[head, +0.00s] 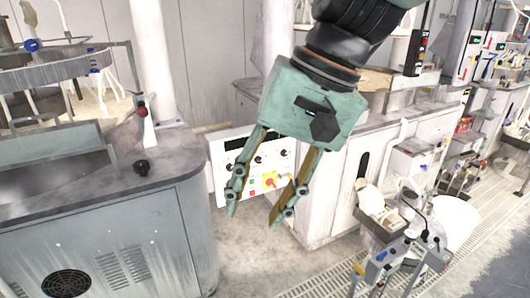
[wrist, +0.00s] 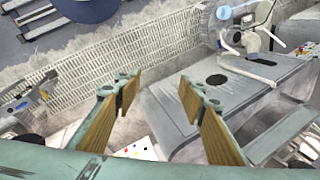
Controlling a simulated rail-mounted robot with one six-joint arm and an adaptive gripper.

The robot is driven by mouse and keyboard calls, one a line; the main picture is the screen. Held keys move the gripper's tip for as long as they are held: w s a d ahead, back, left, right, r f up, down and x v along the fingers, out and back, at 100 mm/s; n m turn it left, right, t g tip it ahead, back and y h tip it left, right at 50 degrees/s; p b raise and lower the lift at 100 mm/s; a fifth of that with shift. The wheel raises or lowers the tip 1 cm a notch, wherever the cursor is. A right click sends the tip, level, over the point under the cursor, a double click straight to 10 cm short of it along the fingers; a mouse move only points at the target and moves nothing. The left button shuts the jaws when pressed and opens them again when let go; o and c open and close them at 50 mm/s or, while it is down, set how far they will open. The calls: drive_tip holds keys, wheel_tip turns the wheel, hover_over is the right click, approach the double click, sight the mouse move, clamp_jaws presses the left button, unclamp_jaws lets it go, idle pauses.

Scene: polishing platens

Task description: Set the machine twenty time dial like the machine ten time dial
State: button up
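My gripper (head: 253,217) hangs in the middle of the head view, fingers pointing down, open and empty. A white control panel (head: 218,158) stands behind it, partly hidden by the fingers. The panel carries small black dials (head: 258,159) and a red knob on a yellow plate (head: 269,181). In the wrist view my gripper (wrist: 156,84) is also open, with its two wood-coloured finger pads apart. Part of a white panel with coloured buttons (wrist: 138,150) shows low between the fingers. I cannot read machine numbers or dial settings, nor tell which dial belongs to machine ten or twenty.
A grey machine cabinet (head: 110,245) with a black knob (head: 142,167) on top stands at the left. A white cabinet (head: 325,200) is behind my gripper at the right. A small trolley (head: 395,262) stands lower right. Bare floor (head: 245,270) lies below the gripper.

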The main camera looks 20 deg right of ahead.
drive_tip(key=w+a+m+y, duration=0.2)
drive_tip(key=w+m+y, duration=0.15)
drive_tip(key=w, duration=0.85)
drive_tip(key=w+a+m+y, duration=0.2)
drive_tip(key=w+m+y, duration=0.15)
drive_tip(key=w, duration=0.85)
drive_tip(key=w+d+f+m+t+y+p, duration=0.1)
drive_tip(key=w+d+f+m+t, duration=0.15)
drive_tip(key=w, duration=0.55)
drive_tip(key=w+d+f+m+t, duration=0.1)
drive_tip(key=w+d+f+m, duration=0.15)
drive_tip(key=w, duration=0.45)
drive_tip(key=w+d+f+m+t+y+p, duration=0.1)
drive_tip(key=w+d+f+m+t, duration=0.2)
drive_tip(key=w, duration=0.5)
drive_tip(key=w+d+f+m+t+h, duration=0.2)
drive_tip(key=w+d+f+m+t, duration=0.15)
drive_tip(key=w+d+f, duration=0.45)
drive_tip(key=w+d+f+m+t+h, duration=0.15)
drive_tip(key=w+d+f+m, duration=0.4)
drive_tip(key=d, duration=0.55)
drive_tip(key=w+d+f+m+t+h, duration=0.2)
drive_tip(key=d+f+m+h, duration=0.1)
drive_tip(key=d+f, duration=0.7)
drive_tip(key=w+d+f+m+t+h, duration=0.2)
drive_tip(key=d+f+m+h, duration=0.1)
drive_tip(key=d+f, duration=0.7)
drive_tip(key=shift+w+d+f+m+t+h+p, duration=0.2)
drive_tip(key=shift+d+f+m+t+h+p, duration=0.15)
drive_tip(key=shift+d+m, duration=0.3)
